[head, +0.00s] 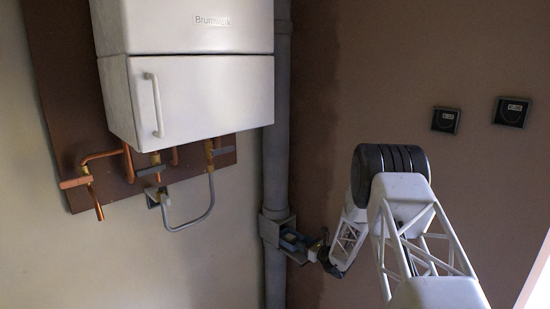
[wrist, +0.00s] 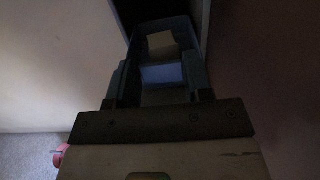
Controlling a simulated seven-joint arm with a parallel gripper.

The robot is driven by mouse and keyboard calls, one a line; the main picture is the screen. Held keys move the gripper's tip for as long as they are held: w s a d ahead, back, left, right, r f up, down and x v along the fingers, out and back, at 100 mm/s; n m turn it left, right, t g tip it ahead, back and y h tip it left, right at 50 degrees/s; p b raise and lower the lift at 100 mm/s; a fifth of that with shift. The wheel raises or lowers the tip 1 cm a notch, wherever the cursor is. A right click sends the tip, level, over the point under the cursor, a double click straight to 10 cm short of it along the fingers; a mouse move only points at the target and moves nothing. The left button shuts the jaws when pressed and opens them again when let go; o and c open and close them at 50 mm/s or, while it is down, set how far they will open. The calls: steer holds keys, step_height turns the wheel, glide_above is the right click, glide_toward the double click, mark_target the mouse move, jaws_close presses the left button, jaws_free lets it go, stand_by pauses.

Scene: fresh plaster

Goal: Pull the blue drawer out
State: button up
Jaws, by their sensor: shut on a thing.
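The blue drawer (head: 291,239) sits low on the grey vertical pipe, in a small grey housing (head: 268,229), and its front part stands out from that housing. In the wrist view the drawer (wrist: 188,32) is seen from above, with its inside partly showing. A pale block (wrist: 162,43) shows within it. My gripper (head: 319,250) is at the drawer's front end and is shut on it. In the wrist view my gripper (wrist: 160,88) has a finger on either side of a lighter blue part. The exact grip is dark and hard to make out.
A white boiler cabinet (head: 195,100) with a handle hangs at upper left, with copper pipes (head: 100,155) below. Two dark wall boxes (head: 446,119) (head: 511,112) are at right. The wall below them looks clear.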

steer(key=shift+s+d+f, duration=0.2)
steer(key=shift+s+d, duration=0.15)
steer(key=shift+s, duration=0.05)
steer(key=o, duration=0.7)
steer(key=shift+r, duration=0.1)
steer(key=shift+d, duration=0.1)
steer(key=shift+v, duration=2.9)
steer(key=shift+r, duration=0.2)
